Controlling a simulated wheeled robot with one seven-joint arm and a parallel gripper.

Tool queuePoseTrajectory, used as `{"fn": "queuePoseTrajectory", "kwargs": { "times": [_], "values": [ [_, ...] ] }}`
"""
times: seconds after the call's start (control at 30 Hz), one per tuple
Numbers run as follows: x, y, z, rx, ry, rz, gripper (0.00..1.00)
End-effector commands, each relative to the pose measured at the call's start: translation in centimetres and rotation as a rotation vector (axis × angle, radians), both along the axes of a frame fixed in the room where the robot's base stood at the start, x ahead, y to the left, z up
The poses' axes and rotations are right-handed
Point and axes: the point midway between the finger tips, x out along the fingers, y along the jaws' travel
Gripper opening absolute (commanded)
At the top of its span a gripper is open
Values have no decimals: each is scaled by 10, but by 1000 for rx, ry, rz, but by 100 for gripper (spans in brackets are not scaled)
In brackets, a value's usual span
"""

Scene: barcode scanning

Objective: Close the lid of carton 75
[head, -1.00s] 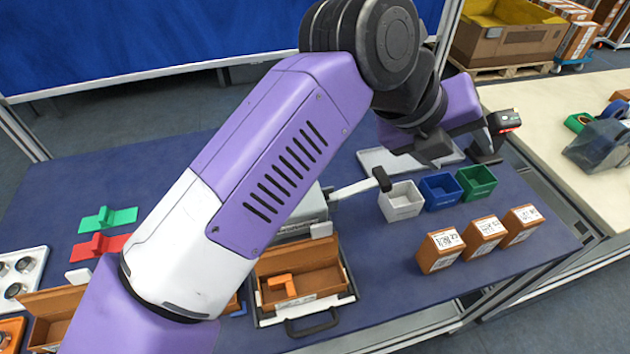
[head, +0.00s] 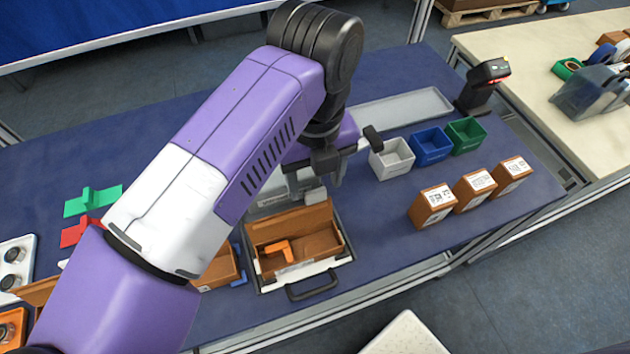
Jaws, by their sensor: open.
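An open brown carton (head: 333,247) sits in a white tray with a dark handle, near the front edge of the blue table. Its lid (head: 290,223) stands raised at the back, and an orange piece (head: 280,251) lies inside. I cannot read a number on it, so I cannot tell whether it is carton 75. My gripper (head: 328,174) is open, behind and above the raised lid, near a grey device. Its fingertips are small and partly lost against that device, and I see no contact with the lid.
Three closed brown cartons (head: 474,190) stand at the right. White, blue (head: 431,146) and green bins stand behind them. A dark scanner (head: 482,85) stands at the far right corner. Another open carton (head: 222,272) is partly behind my arm. Green and red pieces lie at the left.

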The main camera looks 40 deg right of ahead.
Motion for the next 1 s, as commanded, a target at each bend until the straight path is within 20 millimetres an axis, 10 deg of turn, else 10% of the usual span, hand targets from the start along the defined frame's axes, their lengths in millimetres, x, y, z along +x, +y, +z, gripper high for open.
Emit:
{"fn": "queuePoseTrajectory", "kwargs": {
  "times": [0.5, 0.8, 1.0],
  "values": [
    [0, 0, -24, -1, 0, -1, 58],
    [0, 0, -24, -1, 0, -1, 3],
    [0, 0, -24, -1, 0, -1, 0]
  ]
}}
